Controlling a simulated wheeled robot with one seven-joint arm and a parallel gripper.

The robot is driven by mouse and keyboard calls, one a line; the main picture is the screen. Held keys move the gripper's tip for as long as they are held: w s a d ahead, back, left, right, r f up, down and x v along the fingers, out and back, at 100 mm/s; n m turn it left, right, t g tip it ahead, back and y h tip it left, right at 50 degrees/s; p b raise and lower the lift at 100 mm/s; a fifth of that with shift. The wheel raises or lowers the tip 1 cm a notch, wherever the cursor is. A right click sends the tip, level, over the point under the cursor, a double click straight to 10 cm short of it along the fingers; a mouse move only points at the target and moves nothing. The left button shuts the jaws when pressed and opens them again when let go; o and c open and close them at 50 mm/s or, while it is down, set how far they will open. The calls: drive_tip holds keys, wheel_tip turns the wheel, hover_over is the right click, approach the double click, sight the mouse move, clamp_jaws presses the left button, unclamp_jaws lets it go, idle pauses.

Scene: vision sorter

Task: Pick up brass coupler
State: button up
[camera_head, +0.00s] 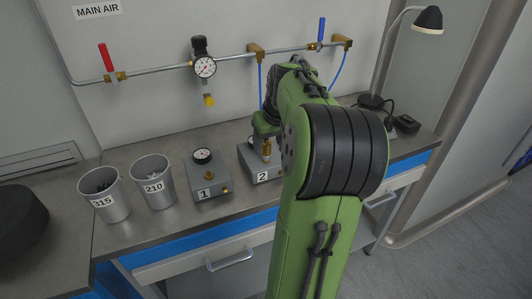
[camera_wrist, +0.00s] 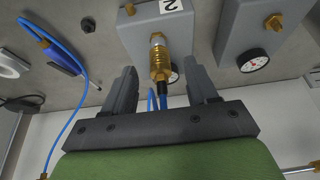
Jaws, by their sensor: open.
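The brass coupler (camera_wrist: 159,62) shows in the wrist view, with a ribbed body and a blue hose at its lower end. It lies in front of the grey box marked 2 (camera_wrist: 150,33); whether it is joined to the box is unclear. My gripper (camera_wrist: 162,72) is open, with one dark finger on each side of the coupler and a visible gap on both sides. In the head view the brass coupler (camera_head: 266,148) stands upright by the box marked 2 (camera_head: 247,160). My green arm hides the gripper's fingers and part of that box there.
The box marked 1 (camera_head: 208,178) stands left of box 2; its gauge also shows in the wrist view (camera_wrist: 252,60). Cups marked 315 (camera_head: 104,194) and 210 (camera_head: 153,182) stand further left. Blue hoses hang from the wall pipe (camera_head: 231,57). A blue-handled tool (camera_wrist: 62,54) lies on the bench.

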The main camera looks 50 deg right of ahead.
sight(268, 144)
drive_tip(key=b+x, duration=0.1)
drive_tip(key=x, duration=0.3)
drive_tip(key=shift+w+d+f, duration=0.15)
clamp_jaws()
wheel_tip(268, 144, up, 10)
drive_tip(key=p, duration=0.4)
